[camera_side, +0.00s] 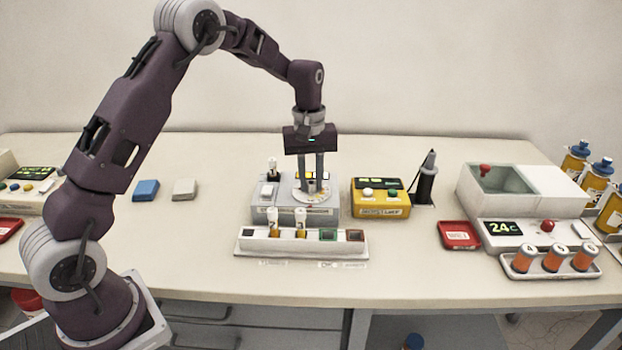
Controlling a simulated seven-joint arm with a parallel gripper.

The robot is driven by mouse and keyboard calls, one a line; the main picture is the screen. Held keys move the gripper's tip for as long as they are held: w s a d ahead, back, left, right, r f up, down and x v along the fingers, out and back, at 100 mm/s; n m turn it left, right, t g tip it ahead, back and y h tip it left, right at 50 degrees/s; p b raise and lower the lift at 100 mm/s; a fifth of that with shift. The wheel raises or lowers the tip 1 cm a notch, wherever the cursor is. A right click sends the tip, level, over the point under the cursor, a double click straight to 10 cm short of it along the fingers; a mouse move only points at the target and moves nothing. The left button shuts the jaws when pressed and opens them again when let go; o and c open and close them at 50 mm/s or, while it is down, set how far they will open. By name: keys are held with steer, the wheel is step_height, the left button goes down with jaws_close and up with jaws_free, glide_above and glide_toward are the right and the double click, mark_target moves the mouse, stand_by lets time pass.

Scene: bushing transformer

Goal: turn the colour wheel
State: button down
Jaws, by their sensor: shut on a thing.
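The colour wheel (301,196) is a pale round disc with small coloured marks, lying flat on top of a grey box (262,214) in the middle of the table. My gripper (312,178) points straight down over it. Its two fingers reach the middle of the disc and are shut on the wheel's centre part, which they mostly hide. A small upright vial (272,169) and a white button (267,191) are on the same box, left of the wheel.
A white rack (256,243) with vials and coloured squares stands in front. A yellow device (381,204) and black holder (427,180) stand right. Farther right are a red tray (459,235) and white bath (556,203). Blue (146,190) and beige (184,189) blocks lie left.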

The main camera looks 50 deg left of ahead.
mark_target(310, 182)
steer(key=shift+m, duration=3.5)
steer(key=c, duration=1.2)
jaws_free()
steer(key=shift+c, duration=0.2)
step_height(310, 182, up, 7)
steer(key=shift+r, duration=0.1)
